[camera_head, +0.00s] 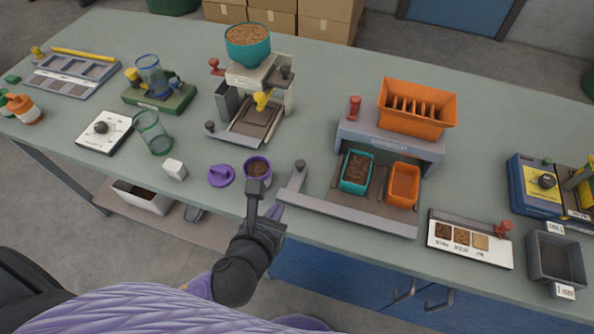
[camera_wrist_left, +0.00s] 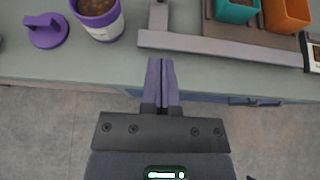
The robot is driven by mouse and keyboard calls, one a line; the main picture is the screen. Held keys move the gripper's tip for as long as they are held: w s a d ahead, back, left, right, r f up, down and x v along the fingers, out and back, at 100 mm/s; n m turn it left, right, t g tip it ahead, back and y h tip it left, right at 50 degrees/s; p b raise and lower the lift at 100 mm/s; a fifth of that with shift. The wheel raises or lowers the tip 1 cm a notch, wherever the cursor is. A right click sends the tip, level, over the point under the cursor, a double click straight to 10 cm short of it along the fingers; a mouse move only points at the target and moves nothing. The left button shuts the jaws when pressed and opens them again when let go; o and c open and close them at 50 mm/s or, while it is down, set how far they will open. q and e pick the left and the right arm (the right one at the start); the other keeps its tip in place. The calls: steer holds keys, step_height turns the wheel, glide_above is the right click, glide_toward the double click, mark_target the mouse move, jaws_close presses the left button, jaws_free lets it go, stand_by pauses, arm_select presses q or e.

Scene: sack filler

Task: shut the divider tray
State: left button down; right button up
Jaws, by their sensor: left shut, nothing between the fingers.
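The divider tray (camera_head: 345,207) is a grey tray with a long front bar, extending out from under a grey machine (camera_head: 388,142) with an orange slotted hopper (camera_head: 415,108) on top. A teal bin (camera_head: 357,172) with brown contents and an orange bin (camera_head: 404,185) sit in it. A grey knob stands at the bar's left end. The bar also shows in the left wrist view (camera_wrist_left: 220,46). My left gripper (camera_head: 280,207) is shut and empty, left of and apart from the bar, over the table's front edge. Its purple fingers (camera_wrist_left: 162,80) point toward the table. My right gripper is out of view.
A purple cup (camera_head: 257,168) with brown contents and a purple lid (camera_head: 221,176) stand close left of the tray. A white cube (camera_head: 175,169) is farther left. A sample card (camera_head: 470,239) lies right of the tray. A second machine (camera_head: 252,98) stands behind left.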

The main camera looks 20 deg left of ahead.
arm_select(q)
steer(key=b, duration=0.3)
glide_toward(299, 170)
steer(key=f, duration=0.1)
steer(key=w+f, duration=0.1)
steer(key=f, duration=0.1)
steer(key=shift+w+f, duration=0.35)
steer(key=w, duration=0.3)
steer(key=shift+w+d, duration=0.1)
steer(key=shift+w, duration=0.2)
steer(key=shift+w+r, duration=0.1)
steer(key=shift+w, duration=0.25)
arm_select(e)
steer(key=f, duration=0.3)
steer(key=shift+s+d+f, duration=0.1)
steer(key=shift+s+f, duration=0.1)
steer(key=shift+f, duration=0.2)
